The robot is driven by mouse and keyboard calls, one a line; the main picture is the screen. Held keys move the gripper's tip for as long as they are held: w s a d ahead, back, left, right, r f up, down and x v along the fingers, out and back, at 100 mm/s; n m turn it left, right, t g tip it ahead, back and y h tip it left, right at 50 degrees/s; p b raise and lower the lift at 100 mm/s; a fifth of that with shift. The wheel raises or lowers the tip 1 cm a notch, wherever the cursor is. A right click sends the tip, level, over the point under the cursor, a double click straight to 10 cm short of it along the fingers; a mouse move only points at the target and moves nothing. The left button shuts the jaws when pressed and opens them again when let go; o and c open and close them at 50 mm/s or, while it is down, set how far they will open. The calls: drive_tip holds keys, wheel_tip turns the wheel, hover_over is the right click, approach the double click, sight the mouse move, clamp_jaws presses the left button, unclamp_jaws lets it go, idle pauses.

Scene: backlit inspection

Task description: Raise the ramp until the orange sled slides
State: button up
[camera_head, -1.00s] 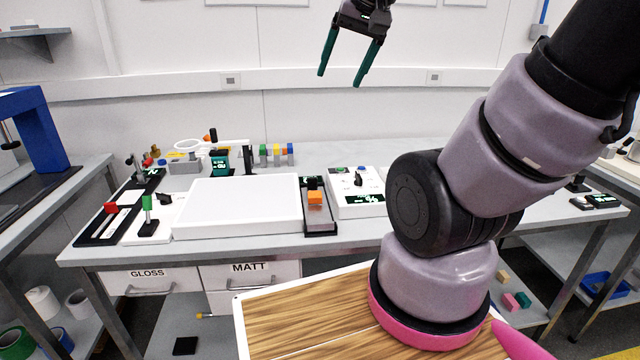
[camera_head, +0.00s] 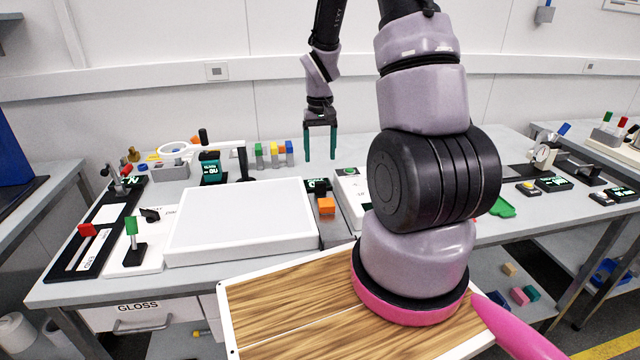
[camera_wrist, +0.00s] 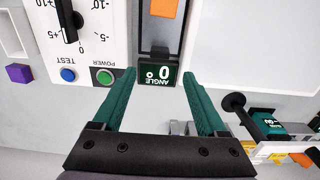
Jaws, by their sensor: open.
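The orange sled (camera_head: 326,206) rests on the narrow dark ramp (camera_head: 331,232), just right of the white light panel; its end also shows at the top of the wrist view (camera_wrist: 164,8). A small display (camera_wrist: 158,73) at the ramp's far end reads ANGLE 0, and the ramp looks flat. My gripper (camera_head: 320,158) is open and empty, pointing down above the back of the bench behind the ramp. In the wrist view its green fingers (camera_wrist: 160,90) lie either side of the display, with nothing between them. My arm partly hides the control box right of the ramp.
A white control box (camera_wrist: 80,35) with a dial, a green button (camera_wrist: 105,76) and a blue button (camera_wrist: 68,75) stands beside the ramp. Colored blocks (camera_head: 274,154) and a magnifier arm (camera_head: 215,145) stand behind.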

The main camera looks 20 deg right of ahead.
sight(320, 182)
wheel_tip(320, 182, down, 10)
drive_tip(key=shift+f, duration=0.2)
drive_tip(key=shift+s, duration=0.1)
clamp_jaws()
idle(1.5)
